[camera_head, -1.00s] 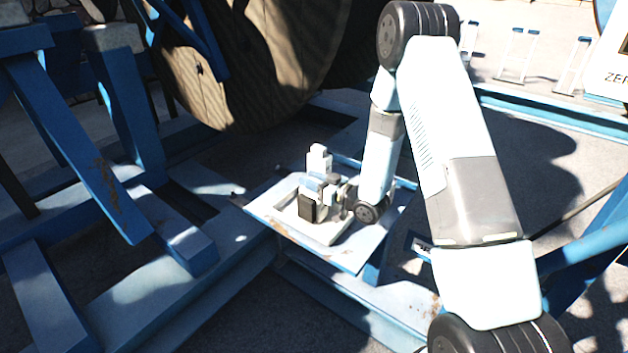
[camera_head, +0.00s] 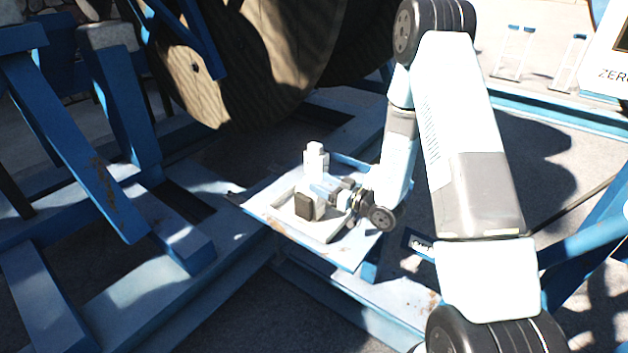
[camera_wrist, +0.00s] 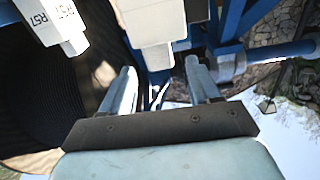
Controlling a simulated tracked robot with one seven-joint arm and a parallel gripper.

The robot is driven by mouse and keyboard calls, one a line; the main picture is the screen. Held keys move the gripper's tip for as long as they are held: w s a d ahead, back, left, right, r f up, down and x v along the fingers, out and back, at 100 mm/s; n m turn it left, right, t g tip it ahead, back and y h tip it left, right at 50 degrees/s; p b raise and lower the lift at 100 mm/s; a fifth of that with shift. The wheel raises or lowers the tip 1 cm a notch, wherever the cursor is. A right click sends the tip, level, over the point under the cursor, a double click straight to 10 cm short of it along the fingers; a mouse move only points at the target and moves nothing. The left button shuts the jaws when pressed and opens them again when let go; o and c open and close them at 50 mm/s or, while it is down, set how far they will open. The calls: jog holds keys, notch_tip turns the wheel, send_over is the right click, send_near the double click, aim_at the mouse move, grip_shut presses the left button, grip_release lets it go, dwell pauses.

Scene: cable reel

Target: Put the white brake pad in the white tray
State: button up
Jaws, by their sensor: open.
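The white tray (camera_head: 322,233) lies on a blue-edged platform in the head view. A block with white sides and a dark face (camera_head: 304,206), which looks like the brake pad, stands upright and seems to be inside the tray. My gripper (camera_head: 330,193) is just right of it, low over the tray, with its jaws open. In the wrist view a pale block (camera_wrist: 150,22), probably the same pad, is beyond the spread fingers (camera_wrist: 163,80), and no grip on it shows. In the head view the gripper's fingertips are small and partly hidden.
A large wooden reel (camera_head: 240,70) and blue beams (camera_head: 75,150) stand behind and left. The platform's near edge (camera_head: 345,262) is clear.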

jog(key=v, duration=0.6)
jog(key=w+d+r+h, duration=0.5)
jog(key=r+h, duration=0.2)
jog(key=r, duration=0.2)
jog(key=s+d+r+m+h, duration=0.4)
jog(key=d+r+h, duration=0.25)
jog(key=r, duration=0.45)
jog(key=s+d+r+m+g, duration=0.1)
jog(key=s+r, duration=0.4)
jog(key=s, duration=0.9)
jog(key=s+d+r+m+g, duration=0.1)
jog(key=s+r+m+g, duration=0.3)
jog(key=s, duration=1.1)
notch_tip(320, 180, up, 2)
jog(key=shift+r+m+h, duration=0.2)
jog(key=shift+m+h, duration=0.15)
jog(key=shift+m, duration=0.15)
jog(key=shift+c, duration=0.4)
